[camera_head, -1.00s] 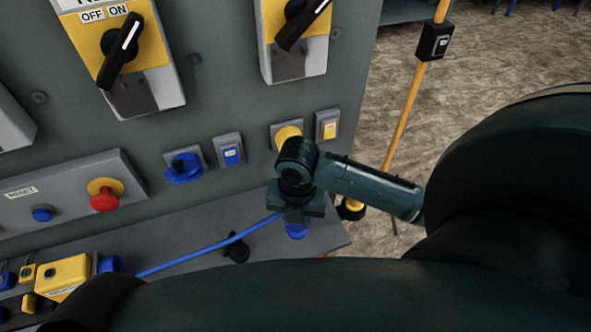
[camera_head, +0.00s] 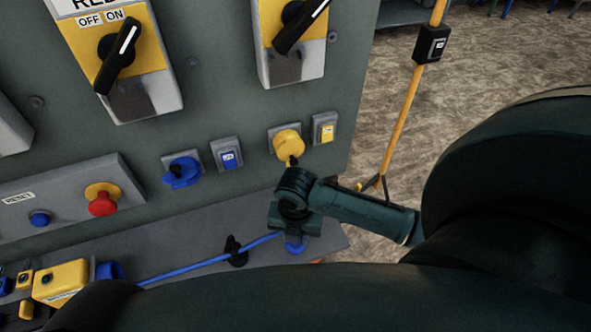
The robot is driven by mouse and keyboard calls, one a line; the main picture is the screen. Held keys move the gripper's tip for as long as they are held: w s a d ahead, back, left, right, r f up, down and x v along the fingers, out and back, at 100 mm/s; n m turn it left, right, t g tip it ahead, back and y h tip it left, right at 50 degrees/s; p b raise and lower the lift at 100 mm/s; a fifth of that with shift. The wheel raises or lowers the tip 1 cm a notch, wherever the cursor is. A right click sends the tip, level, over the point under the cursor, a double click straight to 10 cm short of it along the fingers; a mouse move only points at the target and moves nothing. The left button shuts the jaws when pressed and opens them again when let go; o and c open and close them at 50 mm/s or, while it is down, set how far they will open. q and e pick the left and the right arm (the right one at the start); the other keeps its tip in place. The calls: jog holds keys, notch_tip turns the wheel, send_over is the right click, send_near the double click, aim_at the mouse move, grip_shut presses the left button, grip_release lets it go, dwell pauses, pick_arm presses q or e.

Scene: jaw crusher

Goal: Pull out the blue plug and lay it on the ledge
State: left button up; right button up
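The blue plug (camera_head: 295,247) shows just under my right gripper (camera_head: 295,232), low over the right part of the grey ledge (camera_head: 190,238). A blue cable (camera_head: 185,267) runs left from it. The gripper points down and appears shut on the plug; its fingers are mostly hidden. I cannot tell if the plug touches the ledge. The blue socket (camera_head: 181,172) on the panel has no plug in it. My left gripper is not in view.
A yellow socket (camera_head: 288,143) is just behind my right wrist. A black knob-like piece (camera_head: 236,250) stands on the ledge by the cable. A red button (camera_head: 102,204) and yellow boxes (camera_head: 60,281) are left.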

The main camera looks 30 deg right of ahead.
jog(key=shift+f, duration=0.6)
jog(key=o, duration=0.9)
jog(key=shift+r, duration=0.3)
notch_tip(320, 180, up, 13)
jog(key=shift+f, duration=0.15)
